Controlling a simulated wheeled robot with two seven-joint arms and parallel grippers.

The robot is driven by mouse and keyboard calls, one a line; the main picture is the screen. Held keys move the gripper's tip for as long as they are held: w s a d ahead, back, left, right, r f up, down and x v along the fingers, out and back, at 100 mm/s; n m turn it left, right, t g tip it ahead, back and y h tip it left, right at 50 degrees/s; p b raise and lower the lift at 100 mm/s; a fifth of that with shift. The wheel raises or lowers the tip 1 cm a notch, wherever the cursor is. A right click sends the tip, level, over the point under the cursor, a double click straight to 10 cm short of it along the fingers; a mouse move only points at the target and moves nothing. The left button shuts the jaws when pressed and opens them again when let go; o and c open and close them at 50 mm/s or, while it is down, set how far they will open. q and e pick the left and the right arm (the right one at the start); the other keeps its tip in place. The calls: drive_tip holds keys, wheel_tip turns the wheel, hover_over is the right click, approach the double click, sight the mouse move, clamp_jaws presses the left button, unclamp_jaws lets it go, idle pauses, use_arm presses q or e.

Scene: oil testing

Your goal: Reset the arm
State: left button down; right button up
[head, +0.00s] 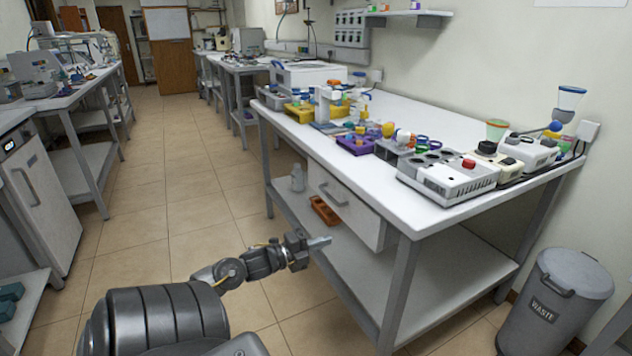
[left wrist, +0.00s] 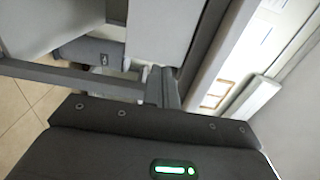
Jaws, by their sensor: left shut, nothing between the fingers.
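My left arm comes in from the bottom left in the head view. My left gripper (head: 318,243) is shut and empty. It points right, in front of the lab bench's (head: 450,215) open lower part, below the height of the drawer (head: 345,205). No object touches it that I can see. In the left wrist view the dark gripper body (left wrist: 110,145) with a green light fills the lower part, and its fingers do not show. My right gripper is not in view.
The bench top holds a grey block device with a red knob (head: 468,163), a purple rack (head: 355,145) and a yellow tray (head: 300,113). An orange rack (head: 325,210) lies on the lower shelf. A grey waste bin (head: 553,305) stands right. The tiled aisle (head: 160,170) is clear.

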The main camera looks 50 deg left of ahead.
use_arm(q)
drive_tip(key=shift+s+a, duration=0.15)
drive_tip(key=shift+s, duration=0.5)
